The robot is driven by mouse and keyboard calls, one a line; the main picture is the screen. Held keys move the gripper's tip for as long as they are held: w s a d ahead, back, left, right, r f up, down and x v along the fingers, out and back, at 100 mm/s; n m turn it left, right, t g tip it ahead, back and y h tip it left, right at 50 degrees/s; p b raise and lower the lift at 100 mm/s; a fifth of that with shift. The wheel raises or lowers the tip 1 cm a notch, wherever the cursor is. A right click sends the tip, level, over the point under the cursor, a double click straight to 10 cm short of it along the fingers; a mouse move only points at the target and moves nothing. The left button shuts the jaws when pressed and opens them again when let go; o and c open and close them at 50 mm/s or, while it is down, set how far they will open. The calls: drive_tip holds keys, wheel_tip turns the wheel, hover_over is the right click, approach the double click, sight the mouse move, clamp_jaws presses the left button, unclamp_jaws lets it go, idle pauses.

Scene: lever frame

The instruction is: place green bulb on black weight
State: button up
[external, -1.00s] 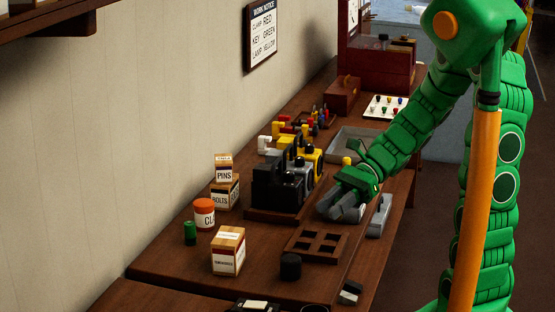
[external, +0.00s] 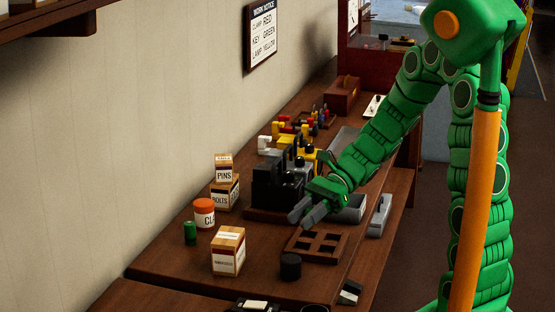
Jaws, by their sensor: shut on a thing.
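A short black cylinder, which looks like the black weight (external: 290,266), stands upright on the bench, in front of the brown slotted block. My gripper (external: 305,214) is above the bench, behind the weight and higher than it, at the back edge of the slotted block. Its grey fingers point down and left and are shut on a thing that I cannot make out. I cannot see the green bulb anywhere; it may be hidden between the fingers or behind my arm.
The slotted block (external: 316,244) lies near the weight. A black lever unit (external: 268,188) stands left of my gripper. A carton (external: 228,251), a green can (external: 190,232) and an orange-lidded jar (external: 204,212) stand to the left. A grey tray (external: 352,209) lies to the right.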

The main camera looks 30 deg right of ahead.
drive_tip(key=shift+w+a+f, duration=0.4)
drive_tip(key=shift+w+f, duration=0.3)
drive_tip(key=shift+f, duration=0.3)
drive_tip(key=shift+w+a+f, duration=0.45)
drive_tip(key=shift+w+f, duration=0.3)
drive_tip(key=shift+f, duration=0.2)
drive_tip(key=shift+w+a+f, duration=0.4)
drive_tip(key=shift+w+f, duration=0.3)
drive_tip(key=shift+f, duration=1.85)
drive_tip(key=shift+f, duration=0.15)
drive_tip(key=o, duration=1)
drive_tip(key=shift+o, duration=0.2)
drive_tip(key=shift+w+d+r, duration=0.1)
drive_tip(key=shift+r, duration=0.1)
drive_tip(key=v, duration=1.2)
drive_tip(key=s+d+r+n+g+h, duration=0.1)
drive_tip(key=s+d+r+n+h, duration=0.2)
drive_tip(key=s, duration=0.4)
drive_tip(key=s+r+n+h, duration=0.3)
drive_tip(key=s+n, duration=0.2)
drive_tip(key=s, duration=0.2)
drive_tip(key=s+d+r+n+t+h, duration=0.2)
drive_tip(key=s+d+r+n+h, duration=0.2)
drive_tip(key=s+d+n+h, duration=0.3)
drive_tip(key=s+d, duration=0.5)
drive_tip(key=shift+d+t, duration=0.3)
